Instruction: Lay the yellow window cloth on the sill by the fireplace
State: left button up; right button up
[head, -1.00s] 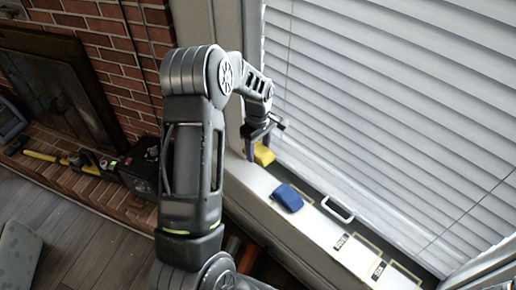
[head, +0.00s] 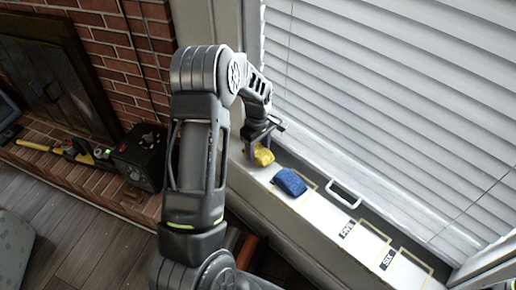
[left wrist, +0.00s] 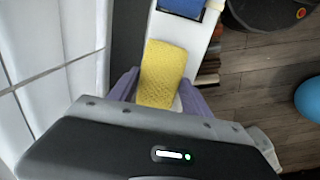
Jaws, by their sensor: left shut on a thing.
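The yellow cloth (head: 262,157) is a small folded pad at the near-fireplace end of the white window sill (head: 318,213). My left gripper (head: 258,150) is shut on it, with the fingers pointing down over the sill. In the left wrist view the cloth (left wrist: 163,72) lies between the two purple fingers (left wrist: 158,90) and reaches out beyond them over the white sill. I cannot tell whether the cloth touches the sill. My right gripper is not in view.
A blue cloth (head: 290,182) lies on the sill beside the yellow one. Marked spaces with labels, such as SIX (head: 388,259), and a white handle (head: 344,194) are farther along. White blinds (head: 400,110) hang behind. A black box (head: 140,155) stands on the brick hearth.

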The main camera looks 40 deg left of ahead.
pick_arm(q)
jog(key=shift+f+b, duration=0.55)
jog(key=shift+f, duration=0.25)
dwell(0.6)
jog(key=o, duration=1.4)
jog(key=shift+r, duration=0.1)
notch_tip(320, 180, up, 8)
jog(key=shift+f+b, duration=0.2)
jog(key=shift+b, duration=0.15)
